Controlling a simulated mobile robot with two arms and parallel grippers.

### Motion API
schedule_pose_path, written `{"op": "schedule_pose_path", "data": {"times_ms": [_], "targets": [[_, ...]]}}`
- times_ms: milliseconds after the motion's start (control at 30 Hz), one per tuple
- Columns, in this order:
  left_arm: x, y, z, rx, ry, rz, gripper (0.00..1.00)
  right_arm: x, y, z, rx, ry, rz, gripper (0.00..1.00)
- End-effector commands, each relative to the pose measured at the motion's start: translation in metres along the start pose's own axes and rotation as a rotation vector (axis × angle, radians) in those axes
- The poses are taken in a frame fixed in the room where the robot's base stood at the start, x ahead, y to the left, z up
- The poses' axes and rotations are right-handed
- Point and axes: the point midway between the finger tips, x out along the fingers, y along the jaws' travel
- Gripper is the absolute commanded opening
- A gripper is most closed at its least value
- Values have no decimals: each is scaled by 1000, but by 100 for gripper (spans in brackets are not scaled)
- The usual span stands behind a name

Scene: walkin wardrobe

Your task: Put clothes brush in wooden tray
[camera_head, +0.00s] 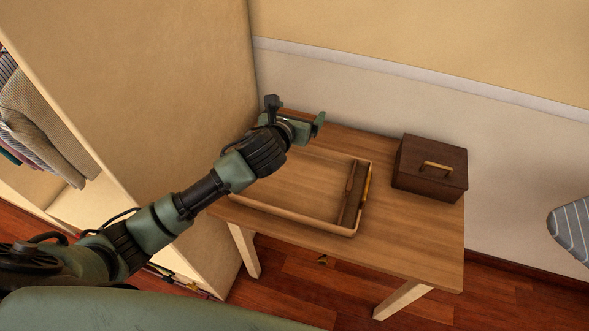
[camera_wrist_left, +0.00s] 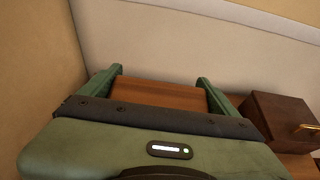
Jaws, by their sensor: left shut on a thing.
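The wooden tray (camera_head: 298,219) is a shallow light-wood box on the table, with a dark brown strip-like item (camera_head: 351,195) along its right side. My left gripper (camera_head: 297,113) is above the back left of the table, beyond the tray's far left part. My left forearm covers the tray's left side. In the left wrist view, a brown wooden surface fills the gap between my left fingers (camera_wrist_left: 160,88); it appears to be the clothes brush (camera_wrist_left: 160,96), held there. My right gripper is out of view.
A dark brown box (camera_head: 429,168) with a brass-coloured handle stands on the table's right side. The table (camera_head: 410,238) has bare room in front of that box. A tall wardrobe panel (camera_head: 150,90) stands at the left, and the wall runs behind the table.

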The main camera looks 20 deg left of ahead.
Motion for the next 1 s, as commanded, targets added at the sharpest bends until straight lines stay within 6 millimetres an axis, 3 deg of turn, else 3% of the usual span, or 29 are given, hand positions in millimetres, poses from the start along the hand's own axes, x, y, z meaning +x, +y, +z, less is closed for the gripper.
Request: {"op": "schedule_pose_path", "data": {"times_ms": [400, 1000], "targets": [[42, -1, -106, -4, 7, 0, 48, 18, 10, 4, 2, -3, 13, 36], [71, -1, -173, -1, 2, -1, 48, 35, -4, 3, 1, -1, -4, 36]]}}
